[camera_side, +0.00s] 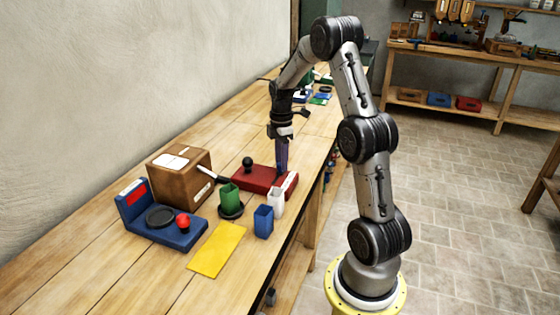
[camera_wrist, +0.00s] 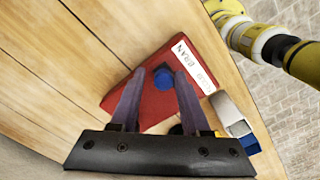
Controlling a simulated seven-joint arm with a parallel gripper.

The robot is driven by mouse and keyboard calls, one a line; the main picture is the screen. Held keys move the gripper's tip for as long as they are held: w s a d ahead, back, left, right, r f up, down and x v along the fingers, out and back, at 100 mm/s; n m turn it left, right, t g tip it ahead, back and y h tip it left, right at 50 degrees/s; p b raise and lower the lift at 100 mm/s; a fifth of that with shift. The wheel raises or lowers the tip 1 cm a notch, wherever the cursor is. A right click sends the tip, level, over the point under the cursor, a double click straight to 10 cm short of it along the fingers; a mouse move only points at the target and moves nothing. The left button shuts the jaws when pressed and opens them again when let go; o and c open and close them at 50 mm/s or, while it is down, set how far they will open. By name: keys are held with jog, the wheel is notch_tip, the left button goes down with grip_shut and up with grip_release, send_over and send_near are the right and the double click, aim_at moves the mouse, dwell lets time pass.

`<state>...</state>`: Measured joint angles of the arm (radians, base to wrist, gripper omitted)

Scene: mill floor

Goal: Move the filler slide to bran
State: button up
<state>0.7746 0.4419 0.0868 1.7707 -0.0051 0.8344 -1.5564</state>
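The filler is a low red block (camera_side: 262,179) on the bench with a black ball knob (camera_side: 247,162) on top. In the wrist view the red block (camera_wrist: 151,110) carries a white label (camera_wrist: 193,63); "BRAN" reads on one part, the other word is unclear. A blue knob (camera_wrist: 163,78) stands on the block beside the label, nearer the "BRAN" end. My gripper (camera_side: 282,172) points down over the block's right part. In the wrist view my gripper (camera_wrist: 160,72) is open, its fingers either side of the blue knob with a gap visible. Contact cannot be told.
A brown box (camera_side: 180,182), blue scale-like device (camera_side: 180,235) and yellow mat (camera_side: 217,250) are left. The bench edge is close on the right.

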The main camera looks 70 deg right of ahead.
jog(key=shift+o, duration=1)
jog(key=shift+a, duration=0.15)
jog(key=shift+r, duration=0.1)
notch_tip(320, 180, up, 14)
jog(key=shift+f, duration=0.2)
